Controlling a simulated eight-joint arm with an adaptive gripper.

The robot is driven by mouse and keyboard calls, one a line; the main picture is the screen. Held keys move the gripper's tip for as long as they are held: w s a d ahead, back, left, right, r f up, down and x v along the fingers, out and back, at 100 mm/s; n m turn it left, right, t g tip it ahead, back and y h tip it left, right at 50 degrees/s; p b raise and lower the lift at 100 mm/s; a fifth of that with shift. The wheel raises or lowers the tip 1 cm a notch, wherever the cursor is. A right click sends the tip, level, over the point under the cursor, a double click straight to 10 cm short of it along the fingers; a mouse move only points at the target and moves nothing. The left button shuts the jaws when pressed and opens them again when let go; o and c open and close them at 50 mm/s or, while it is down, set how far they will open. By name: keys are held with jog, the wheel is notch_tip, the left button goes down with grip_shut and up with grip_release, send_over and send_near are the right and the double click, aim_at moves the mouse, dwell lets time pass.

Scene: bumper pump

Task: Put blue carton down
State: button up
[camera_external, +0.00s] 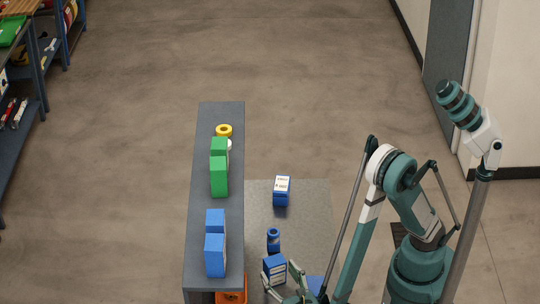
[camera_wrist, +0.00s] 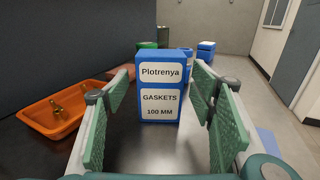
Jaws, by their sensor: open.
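The blue carton (camera_wrist: 160,82) stands upright on a dark surface, its white labels reading "Plotrenya" and "GASKETS 100 MM" facing the wrist camera. In the external view it (camera_external: 274,268) stands on the grey mat at the bottom, beside the long shelf. My gripper (camera_external: 281,279) is low at the carton. In the wrist view my gripper (camera_wrist: 160,102) has its two green finger pads spread wide, one on each side of the carton. Clear gaps show between the pads and the carton. The carton's far side is hidden.
A blue can (camera_external: 273,240) stands just behind the carton, and another blue carton (camera_external: 282,192) is farther back. An orange bin (camera_wrist: 48,122) lies left of the gripper. The grey shelf (camera_external: 203,150), carrying green and blue cartons, runs along the left. Floor beyond is clear.

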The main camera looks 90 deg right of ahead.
aim_at(278, 271)
jog(key=shift+p+v, duration=0.3)
jog(key=shift+v, duration=1.55)
jog(key=c, duration=0.3)
jog(key=shift+r, duration=0.1)
